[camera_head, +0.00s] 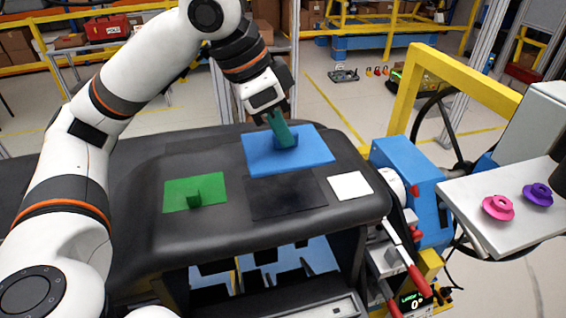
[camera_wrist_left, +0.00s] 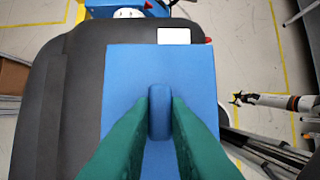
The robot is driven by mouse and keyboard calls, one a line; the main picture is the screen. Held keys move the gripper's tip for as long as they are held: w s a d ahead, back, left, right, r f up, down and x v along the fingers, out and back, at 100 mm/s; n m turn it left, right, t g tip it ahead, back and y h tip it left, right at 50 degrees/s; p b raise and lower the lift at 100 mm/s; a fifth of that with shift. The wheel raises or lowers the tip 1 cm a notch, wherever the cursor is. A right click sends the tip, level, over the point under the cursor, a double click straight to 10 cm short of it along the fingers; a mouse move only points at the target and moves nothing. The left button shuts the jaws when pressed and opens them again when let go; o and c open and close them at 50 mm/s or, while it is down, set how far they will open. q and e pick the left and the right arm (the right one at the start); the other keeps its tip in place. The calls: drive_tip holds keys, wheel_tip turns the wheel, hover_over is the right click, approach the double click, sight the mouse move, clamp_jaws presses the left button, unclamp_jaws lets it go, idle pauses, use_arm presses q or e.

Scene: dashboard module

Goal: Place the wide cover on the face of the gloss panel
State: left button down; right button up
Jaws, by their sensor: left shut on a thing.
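A wide blue cover (camera_head: 310,162) with an upright handle is at the back of the dark dashboard top. My left gripper (camera_head: 281,128) is shut on its handle (camera_wrist_left: 160,112), with one green finger on each side in the left wrist view. The cover's flat plate (camera_wrist_left: 128,70) looks level; I cannot tell whether it touches the dashboard. A dark square panel (camera_head: 287,197) lies just in front of the cover; I cannot tell if it is the gloss panel. My right gripper (camera_wrist_left: 239,98) seems to show small at the right of the left wrist view.
A green plate with a tab (camera_head: 208,192) lies left of the dark panel. A white square (camera_head: 350,186) lies to its right. A blue machine (camera_head: 412,180) stands beyond the dashboard's right edge. A grey table (camera_head: 505,232) carries pink and purple knobs.

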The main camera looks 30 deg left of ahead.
sight(278, 151)
use_arm(q)
drive_tip(key=f, duration=0.2)
drive_tip(key=s+f, duration=0.1)
drive_tip(key=f, duration=0.1)
drive_tip(key=shift+d, duration=0.2)
drive_tip(key=f, duration=0.4)
drive_tip(key=shift+w+a, duration=0.15)
drive_tip(key=shift+w, duration=0.2)
drive_tip(key=shift+f, duration=0.1)
drive_tip(key=shift+s, duration=0.1)
drive_tip(key=c, duration=1.4)
unclamp_jaws()
use_arm(e)
drive_tip(key=shift+s+d, duration=0.3)
drive_tip(key=shift+s, duration=0.65)
drive_tip(key=shift+d, duration=0.1)
